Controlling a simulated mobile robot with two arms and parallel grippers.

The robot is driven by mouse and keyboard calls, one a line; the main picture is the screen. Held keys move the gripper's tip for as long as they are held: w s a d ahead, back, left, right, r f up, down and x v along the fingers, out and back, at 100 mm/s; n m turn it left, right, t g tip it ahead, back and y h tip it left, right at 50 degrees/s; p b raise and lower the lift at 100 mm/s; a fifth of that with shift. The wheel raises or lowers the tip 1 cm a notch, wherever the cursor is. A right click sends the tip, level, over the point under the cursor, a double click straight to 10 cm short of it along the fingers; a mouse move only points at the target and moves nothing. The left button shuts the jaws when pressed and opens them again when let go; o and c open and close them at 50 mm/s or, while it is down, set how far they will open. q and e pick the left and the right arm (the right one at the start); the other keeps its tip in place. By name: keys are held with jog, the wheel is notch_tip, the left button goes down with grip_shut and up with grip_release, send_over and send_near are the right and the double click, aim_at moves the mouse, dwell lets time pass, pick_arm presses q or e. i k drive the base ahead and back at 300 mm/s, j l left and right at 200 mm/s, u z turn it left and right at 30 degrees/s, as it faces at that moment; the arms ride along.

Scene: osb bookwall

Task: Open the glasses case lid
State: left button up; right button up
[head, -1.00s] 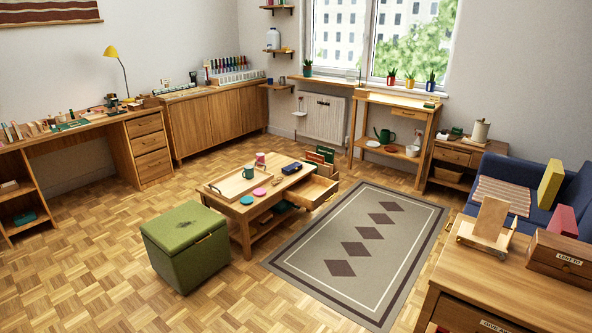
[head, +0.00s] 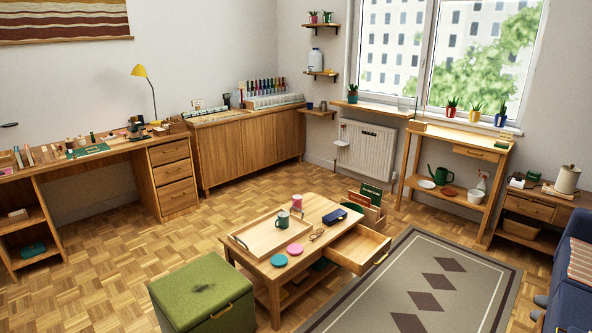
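A small dark blue case (head: 342,215), which looks like the glasses case, lies on the low wooden coffee table (head: 318,207) near its right edge. Its lid looks shut, but it is too small to be sure. A pair of glasses (head: 317,235) lies on the tabletop in front of it. Neither of my grippers shows in the head view.
A green stool (head: 204,295) stands in front. A patterned rug (head: 385,312) lies right, with open floor at left.

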aim_at(338, 213)
jog(key=i+z, duration=0.35)
jog(key=i, duration=0.25)
jog(key=i+z, duration=0.35)
jog(key=i, duration=0.25)
jog(key=i+j+z, duration=0.35)
jog(key=i, duration=0.2)
jog(key=i+l, duration=0.15)
jog(key=i, duration=0.25)
jog(key=i+l+u, duration=0.15)
jog(key=i, duration=0.3)
jog(key=i+l, duration=0.25)
jog(key=i, duration=0.15)
jog(key=i+l+u, duration=0.45)
jog(key=i+l, duration=0.15)
jog(key=i+l+u, duration=0.25)
jog(key=l, duration=0.3)
